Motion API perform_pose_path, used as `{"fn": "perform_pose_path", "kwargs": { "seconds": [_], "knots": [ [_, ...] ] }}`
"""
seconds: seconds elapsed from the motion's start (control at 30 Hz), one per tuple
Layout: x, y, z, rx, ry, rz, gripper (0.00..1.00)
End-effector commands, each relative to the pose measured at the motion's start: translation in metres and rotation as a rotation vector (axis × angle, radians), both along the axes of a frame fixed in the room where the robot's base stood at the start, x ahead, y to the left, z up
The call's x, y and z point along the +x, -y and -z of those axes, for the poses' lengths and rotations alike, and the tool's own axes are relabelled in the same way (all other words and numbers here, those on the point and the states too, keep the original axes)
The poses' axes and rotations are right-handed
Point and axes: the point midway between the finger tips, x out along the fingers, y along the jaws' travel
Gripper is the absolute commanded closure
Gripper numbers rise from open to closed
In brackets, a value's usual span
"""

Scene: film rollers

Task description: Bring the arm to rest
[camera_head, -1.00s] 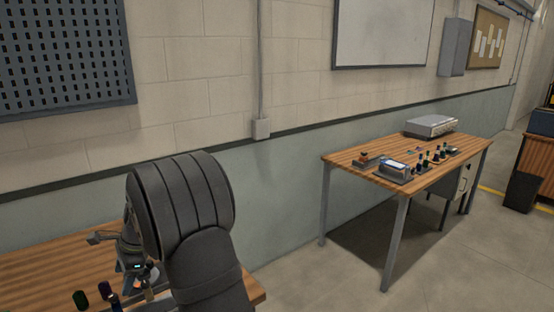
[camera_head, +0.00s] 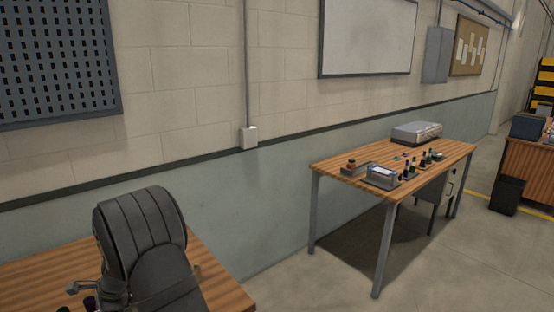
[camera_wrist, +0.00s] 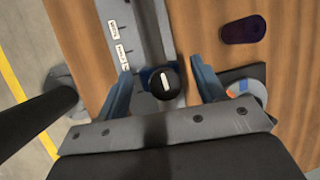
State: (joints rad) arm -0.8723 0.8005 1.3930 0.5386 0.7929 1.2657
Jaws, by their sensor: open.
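My gripper (camera_wrist: 161,70) shows in the wrist view with its two blue-grey fingers apart. A round black top with a white mark (camera_wrist: 165,84) lies between the fingers in the picture, with a gap on each side. I cannot tell how far below the fingers it is. It is at a grey fixture with small white labels (camera_wrist: 152,35) on the wooden bench. My arm (camera_head: 145,240) fills the lower left of the head view, and the gripper cannot be made out there.
A dark purple roller-like piece (camera_wrist: 243,29) lies on the wood. A black pad (camera_wrist: 252,75) with a round white, orange and blue piece is by the right finger. A second table (camera_head: 400,205) with several small items stands farther right, with open floor between.

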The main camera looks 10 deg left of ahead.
Motion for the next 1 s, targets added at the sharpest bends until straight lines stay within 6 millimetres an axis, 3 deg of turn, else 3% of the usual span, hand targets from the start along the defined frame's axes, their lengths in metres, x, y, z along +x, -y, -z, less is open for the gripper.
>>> {"fn": "perform_pose_path", "kwargs": {
  "seconds": [0.27, 0.37, 1.0],
  "knots": [
    [-0.005, -0.004, -0.002, 0.000, 0.000, -0.002, 0.37],
    [-0.001, 0.002, -0.013, 0.002, 0.002, 0.000, 0.37],
    [0.017, 0.052, -0.128, 0.003, 0.003, 0.001, 0.37]
  ]
}}
